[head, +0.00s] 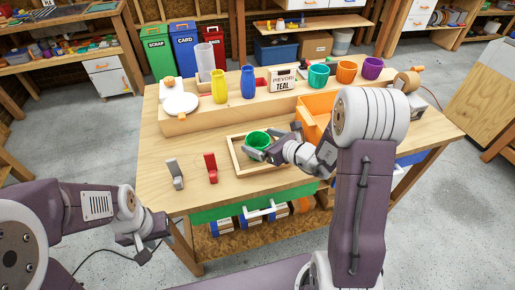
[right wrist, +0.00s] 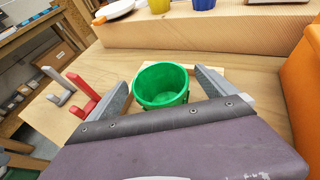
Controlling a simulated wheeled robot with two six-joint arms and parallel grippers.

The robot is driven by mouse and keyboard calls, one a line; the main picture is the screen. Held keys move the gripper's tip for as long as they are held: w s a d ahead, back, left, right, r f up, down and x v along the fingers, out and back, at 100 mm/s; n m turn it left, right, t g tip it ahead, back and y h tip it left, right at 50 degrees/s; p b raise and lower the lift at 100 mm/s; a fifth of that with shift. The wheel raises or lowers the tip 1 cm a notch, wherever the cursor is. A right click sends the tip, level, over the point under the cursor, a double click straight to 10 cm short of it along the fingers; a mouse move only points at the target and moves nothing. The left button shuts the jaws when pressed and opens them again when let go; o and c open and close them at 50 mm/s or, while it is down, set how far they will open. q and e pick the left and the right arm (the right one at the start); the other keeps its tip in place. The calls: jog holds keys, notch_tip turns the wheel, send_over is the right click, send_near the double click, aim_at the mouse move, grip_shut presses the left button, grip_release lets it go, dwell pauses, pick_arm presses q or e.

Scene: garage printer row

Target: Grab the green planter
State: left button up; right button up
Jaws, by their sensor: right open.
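The green planter (head: 258,139) stands upright inside a shallow wooden frame tray (head: 238,160) on the workbench. It also shows in the right wrist view (right wrist: 161,85), open end up and looking empty. My right gripper (head: 262,150) is open at the planter. In the right wrist view its two fingers lie on either side of the planter, with a visible gap at least on the right; contact on the left is unclear. My left gripper (head: 143,246) hangs low in front of the bench's left end, away from the planter; its jaw opening is too small to judge.
A red hook-shaped part (head: 211,167) and a grey one (head: 174,173) stand left of the tray. An orange bin (head: 313,108) is close on the right. Behind, a wooden riser (head: 215,117) carries vases and a teal cup (head: 318,76). The bench's front left is clear.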

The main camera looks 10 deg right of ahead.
aim_at(251, 138)
jog(key=x, duration=0.5)
jog(key=shift+f, duration=0.1)
jog(key=shift+s, duration=0.1)
jog(key=c, duration=1.5)
jog(key=w+d+r+p, duration=0.1)
jog(key=w+r, duration=0.2)
jog(key=w+d+r+p, duration=0.1)
jog(key=w+r, duration=0.3)
jog(key=w+d+r+p, duration=0.1)
jog(key=w+r+p, duration=0.1)
jog(key=w+r, duration=0.2)
jog(key=shift+w+d, duration=0.1)
jog(key=shift+w, duration=0.1)
